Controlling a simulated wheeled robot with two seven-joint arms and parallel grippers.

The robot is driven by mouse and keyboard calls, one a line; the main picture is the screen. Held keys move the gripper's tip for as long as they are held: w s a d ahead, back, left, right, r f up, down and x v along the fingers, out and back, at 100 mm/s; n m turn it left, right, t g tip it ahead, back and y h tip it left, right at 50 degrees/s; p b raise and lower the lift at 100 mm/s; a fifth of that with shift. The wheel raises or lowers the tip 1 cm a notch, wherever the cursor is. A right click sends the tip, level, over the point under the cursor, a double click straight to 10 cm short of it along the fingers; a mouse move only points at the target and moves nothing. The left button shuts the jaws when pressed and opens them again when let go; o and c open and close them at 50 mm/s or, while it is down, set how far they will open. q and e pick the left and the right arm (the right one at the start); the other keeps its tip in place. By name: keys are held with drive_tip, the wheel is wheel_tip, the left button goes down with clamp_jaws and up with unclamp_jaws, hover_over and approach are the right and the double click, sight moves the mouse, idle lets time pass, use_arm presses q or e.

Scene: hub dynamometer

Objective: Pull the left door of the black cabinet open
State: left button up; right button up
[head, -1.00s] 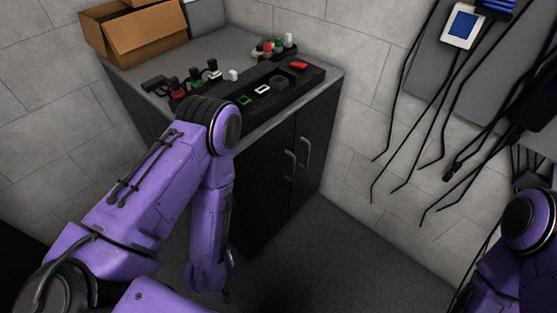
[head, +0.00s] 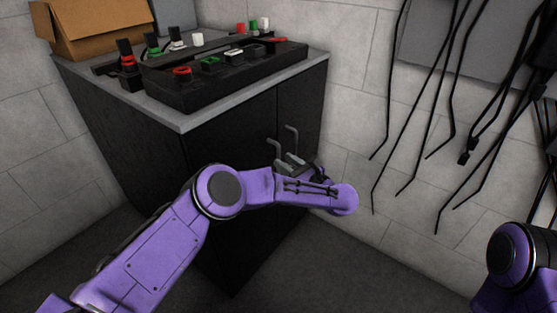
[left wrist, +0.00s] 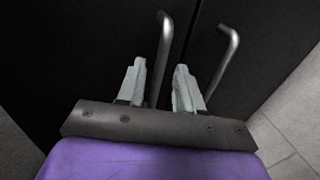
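The black cabinet (head: 235,135) stands against the wall with both doors shut. Its left door (head: 235,150) has a grey bar handle (head: 272,148), and the right door (head: 305,115) has a similar handle (head: 291,138). My left gripper (head: 288,163) is at the handles, partly hidden by its own wrist. In the left wrist view its two fingers (left wrist: 158,88) are apart. The left door's handle (left wrist: 162,50) runs down into the gap between them, and contact cannot be made out. The right door's handle (left wrist: 227,55) is outside the right finger. My right gripper is out of view.
A black tray with coloured connectors (head: 215,75) and a cardboard box (head: 95,25) sit on the grey cabinet top (head: 190,122). Black cables (head: 440,110) hang on the wall at right. The floor (head: 330,265) before the cabinet is clear.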

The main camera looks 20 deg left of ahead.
sight(279, 157)
use_arm(q)
drive_tip(key=x, duration=0.4)
clamp_jaws()
drive_tip(key=shift+d, duration=0.15)
